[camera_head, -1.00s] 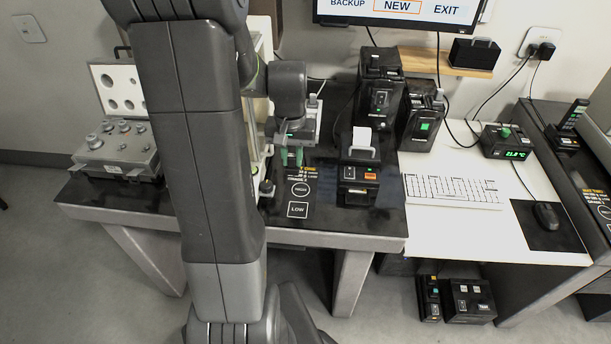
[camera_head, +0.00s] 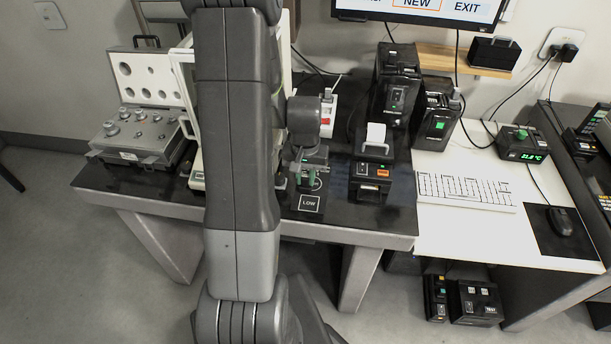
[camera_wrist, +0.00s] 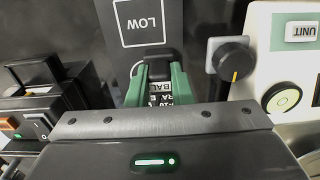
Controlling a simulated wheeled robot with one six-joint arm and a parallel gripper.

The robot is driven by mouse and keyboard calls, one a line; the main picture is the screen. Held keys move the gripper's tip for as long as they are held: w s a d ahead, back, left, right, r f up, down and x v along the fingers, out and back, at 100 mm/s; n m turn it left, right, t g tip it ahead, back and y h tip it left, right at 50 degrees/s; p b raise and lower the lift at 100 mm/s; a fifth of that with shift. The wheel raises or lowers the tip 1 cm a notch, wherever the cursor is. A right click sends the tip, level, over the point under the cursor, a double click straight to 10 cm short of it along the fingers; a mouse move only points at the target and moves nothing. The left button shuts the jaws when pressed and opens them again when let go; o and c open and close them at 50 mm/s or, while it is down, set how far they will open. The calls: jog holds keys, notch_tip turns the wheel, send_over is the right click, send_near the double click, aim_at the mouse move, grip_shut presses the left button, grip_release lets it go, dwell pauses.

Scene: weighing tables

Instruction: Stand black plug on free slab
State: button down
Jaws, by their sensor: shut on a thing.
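My gripper (camera_head: 310,176) is over the dark tabletop, just behind the LOW square mark. Its green fingers (camera_wrist: 163,82) also show in the wrist view. They are shut on a small black piece, the black plug (camera_wrist: 162,56), seen between the fingertips; its lower end is hard to make out. The plug is too small and hidden to tell in the head view. The LOW square (camera_head: 308,203) is on the dark surface and looks bare; it also shows in the wrist view (camera_wrist: 140,24). I cannot tell whether the plug touches the surface.
A black printer (camera_head: 370,178) stands close to the right of my gripper. A white balance (camera_head: 197,175) is to the left, partly behind my arm. A black knob (camera_wrist: 232,62) is close beside the fingers in the wrist view. A weight case (camera_head: 140,140) is farther left.

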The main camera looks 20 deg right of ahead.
aim_at(306, 176)
jog(key=shift+f, duration=0.1)
jog(key=c, duration=1.7)
grip_release()
jog(key=shift+f, duration=0.1)
jog(key=shift+c, duration=0.2)
jog(key=o, duration=0.4)
jog(key=shift+o, duration=0.2)
notch_tip(306, 176, up, 12)
jog(key=shift+r, duration=0.2)
